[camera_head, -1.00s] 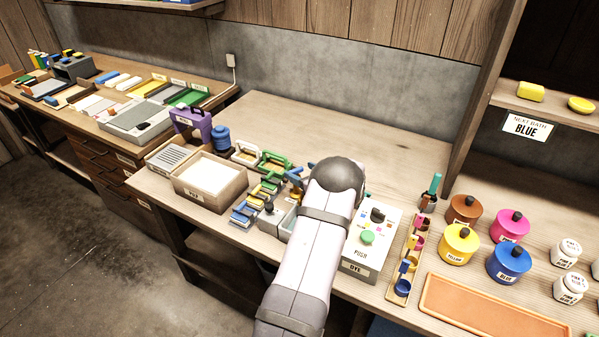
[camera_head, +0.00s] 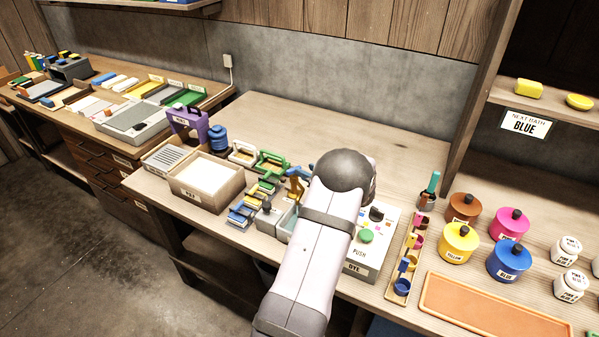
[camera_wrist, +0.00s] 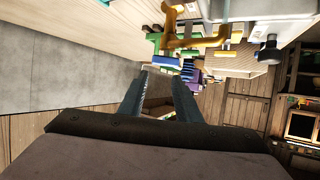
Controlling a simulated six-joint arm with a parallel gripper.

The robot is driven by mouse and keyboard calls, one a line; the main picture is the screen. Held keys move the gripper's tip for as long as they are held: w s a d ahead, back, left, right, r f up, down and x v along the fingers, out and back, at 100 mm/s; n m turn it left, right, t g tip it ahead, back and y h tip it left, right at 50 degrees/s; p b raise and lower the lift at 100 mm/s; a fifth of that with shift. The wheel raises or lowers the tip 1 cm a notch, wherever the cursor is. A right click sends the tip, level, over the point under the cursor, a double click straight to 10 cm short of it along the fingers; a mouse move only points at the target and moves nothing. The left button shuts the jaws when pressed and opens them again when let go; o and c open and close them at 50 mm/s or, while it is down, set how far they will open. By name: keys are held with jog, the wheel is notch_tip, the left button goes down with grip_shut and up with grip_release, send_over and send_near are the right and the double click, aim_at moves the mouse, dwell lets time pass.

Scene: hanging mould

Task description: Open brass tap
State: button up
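The brass tap (camera_wrist: 190,42) shows at the top of the wrist view, a golden-brown body beside a pale basin. A blue bar (camera_wrist: 166,62) lies close to it, just beyond my fingertips; I cannot tell whether it is the tap's lever. In the head view a small brass part (camera_head: 296,187) shows beside my arm, behind the grey basin (camera_head: 286,222). My gripper (camera_wrist: 160,82) is open, with a clear gap between its two fingers and nothing held. In the head view my arm hides most of it.
A white dye box (camera_head: 368,245) with a green button stands right of my arm. A cream tray (camera_head: 180,190), small coloured clamps and a purple holder (camera_head: 190,122) stand left. Coloured pots (camera_head: 460,240) stand further right. The back of the bench is clear.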

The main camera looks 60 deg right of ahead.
aim_at(292, 169)
jog(key=w+d+f+m+g+h+b, duration=0.3)
jog(key=w+d+m+g+h+b, duration=0.15)
jog(key=w+d+m+g, duration=0.4)
jog(key=w+a+r+m+g+b, duration=0.25)
jog(key=a+m+g+b, duration=0.35)
jog(key=a+m+g, duration=0.55)
jog(key=shift+s+d+f+n+t+p, duration=0.4)
jog(key=shift+s+d+f+p, duration=0.1)
jog(key=shift+d, duration=0.25)
jog(key=shift+s+d+f+n+t+p, duration=0.25)
jog(key=shift+s+d+f+n+p, duration=0.2)
jog(key=shift+d, duration=0.35)
jog(key=shift+s+d+f+n+t+p, duration=0.4)
jog(key=shift+s+d+f, duration=0.15)
jog(key=shift+d, duration=0.2)
grip_shut()
